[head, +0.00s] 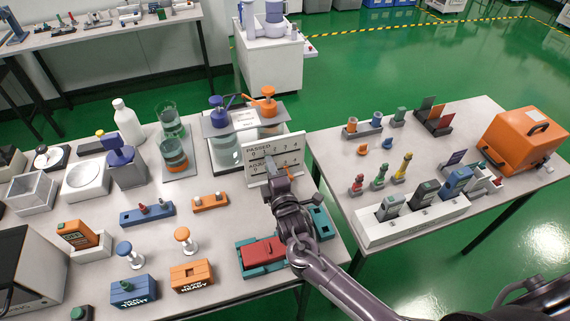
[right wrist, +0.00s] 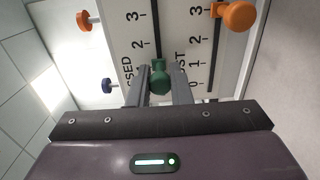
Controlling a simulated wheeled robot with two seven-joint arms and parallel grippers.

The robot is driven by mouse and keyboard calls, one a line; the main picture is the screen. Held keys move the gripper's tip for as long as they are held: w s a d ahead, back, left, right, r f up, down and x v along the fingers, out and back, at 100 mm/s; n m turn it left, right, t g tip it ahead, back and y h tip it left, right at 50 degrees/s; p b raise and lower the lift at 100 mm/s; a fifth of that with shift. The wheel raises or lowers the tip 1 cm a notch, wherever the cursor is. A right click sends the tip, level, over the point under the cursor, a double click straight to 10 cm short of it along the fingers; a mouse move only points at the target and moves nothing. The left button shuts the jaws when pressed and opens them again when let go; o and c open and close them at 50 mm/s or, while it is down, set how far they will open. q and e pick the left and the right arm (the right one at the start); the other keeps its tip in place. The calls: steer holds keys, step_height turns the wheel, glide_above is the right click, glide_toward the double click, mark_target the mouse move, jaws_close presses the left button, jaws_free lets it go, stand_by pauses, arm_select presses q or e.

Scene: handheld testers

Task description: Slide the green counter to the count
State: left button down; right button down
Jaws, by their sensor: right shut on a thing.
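The white counter board (head: 259,153) stands upright near the back right of the left table. It has a PASSED row above an ADJUST row, each with a slot and numbers. In the right wrist view the green counter (right wrist: 160,78) sits at the PASSED slot, below the mark 2; its exact mark is hard to tell. My right gripper (right wrist: 160,88) is shut on it, one finger on each side. In the head view my right gripper (head: 271,163) hides the counter. An orange knob (right wrist: 238,16) sits by the ADJUST slot near 3. My left gripper is not in view.
A stand with a blue pump (head: 217,101) and an orange pump (head: 265,94) is just behind the board. A teal tray with a red block (head: 263,251) lies under my right forearm. A gap separates this table from the right table (head: 330,150).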

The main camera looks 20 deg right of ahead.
steer(key=shift+a, duration=0.3)
steer(key=c, duration=1.3)
jaws_free()
steer(key=s, duration=0.8)
steer(key=shift+d+b, duration=0.2)
steer(key=shift+b, duration=0.15)
steer(key=shift+f, duration=0.1)
